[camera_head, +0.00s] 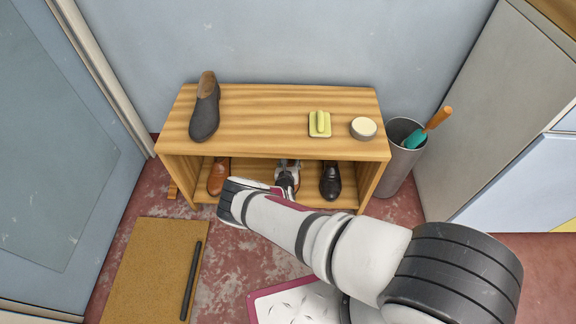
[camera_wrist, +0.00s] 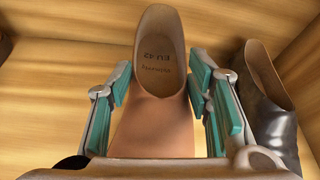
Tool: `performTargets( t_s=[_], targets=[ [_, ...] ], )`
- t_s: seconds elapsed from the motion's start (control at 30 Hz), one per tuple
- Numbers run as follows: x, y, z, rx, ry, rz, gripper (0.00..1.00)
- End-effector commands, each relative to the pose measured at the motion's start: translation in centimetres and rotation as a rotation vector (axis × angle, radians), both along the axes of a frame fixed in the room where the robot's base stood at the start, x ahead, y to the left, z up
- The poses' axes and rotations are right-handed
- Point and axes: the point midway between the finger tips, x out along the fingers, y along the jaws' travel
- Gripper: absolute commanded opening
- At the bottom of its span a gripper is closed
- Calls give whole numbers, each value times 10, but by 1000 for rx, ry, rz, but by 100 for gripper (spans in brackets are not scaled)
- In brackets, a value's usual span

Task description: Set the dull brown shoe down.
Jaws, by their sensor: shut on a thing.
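The dull brown shoe (camera_wrist: 155,120) sits between the teal pads of my gripper (camera_wrist: 160,88) in the wrist view, its heel opening away from me and "EU 42" printed inside. My gripper is shut on it. In the head view my gripper (camera_head: 287,174) reaches into the open lower compartment of the wooden shoe bench (camera_head: 270,100), and the held shoe is mostly hidden there. I cannot tell whether its sole touches the compartment floor.
A shiny black shoe (camera_head: 330,180) stands close on the right, also in the wrist view (camera_wrist: 265,100). An orange-brown shoe (camera_head: 218,175) stands on the left. A dark grey shoe (camera_head: 205,108), yellow brush (camera_head: 320,123) and round tin (camera_head: 363,128) lie on top. A bin (camera_head: 398,165) stands right.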

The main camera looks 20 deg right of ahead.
Motion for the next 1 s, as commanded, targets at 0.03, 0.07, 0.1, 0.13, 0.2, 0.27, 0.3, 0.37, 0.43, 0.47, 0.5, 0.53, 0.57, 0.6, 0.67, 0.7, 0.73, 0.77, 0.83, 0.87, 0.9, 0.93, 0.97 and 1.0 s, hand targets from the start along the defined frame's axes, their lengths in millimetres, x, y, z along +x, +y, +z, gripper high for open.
performTargets(
  t_s=[0.03, 0.07, 0.1, 0.13, 0.2, 0.27, 0.3, 0.37, 0.43, 0.47, 0.5, 0.53, 0.57, 0.6, 0.67, 0.7, 0.73, 0.77, 0.83, 0.87, 0.9, 0.93, 0.97, 1.0],
  targets=[
    [5, 0, -1, 1, -3, 0, 0],
    [6, 0, -1, 1, -3, 0, 0],
    [7, -1, 0, 1, -3, -1, 0],
    [8, -1, 0, 1, -3, -1, 0],
    [13, -1, -1, 1, -3, -1, 0],
    [19, -1, -1, 1, -5, 0, 0],
    [23, -1, -4, 1, -4, 1, 0],
    [20, -1, -13, -1, -2, 0, 0],
    [20, -1, -23, 0, -2, 0, 0],
    [20, -1, -27, 0, -2, 0, 0],
    [20, -1, -31, 1, -3, 0, 0],
    [20, -1, -33, 1, -3, 1, 0],
    [21, -1, -35, 1, -3, 1, 0],
    [20, -1, -36, 1, -3, 0, 0],
    [20, -1, -36, 0, -3, 0, 0],
    [20, -1, -36, 0, -3, 0, 0],
    [20, -1, -35, 0, -3, 0, 0],
    [20, -1, -35, 0, -3, 0, 0],
    [20, -1, -35, 0, -3, 0, 0],
    [20, -1, -35, 0, -3, 0, 0],
    [20, -1, -36, 0, -3, 0, 0],
    [20, -1, -37, 0, -3, 0, 0],
    [20, -1, -38, 0, -3, 0, 0],
    [20, -1, -38, 0, -1, -1, 52]
  ],
)
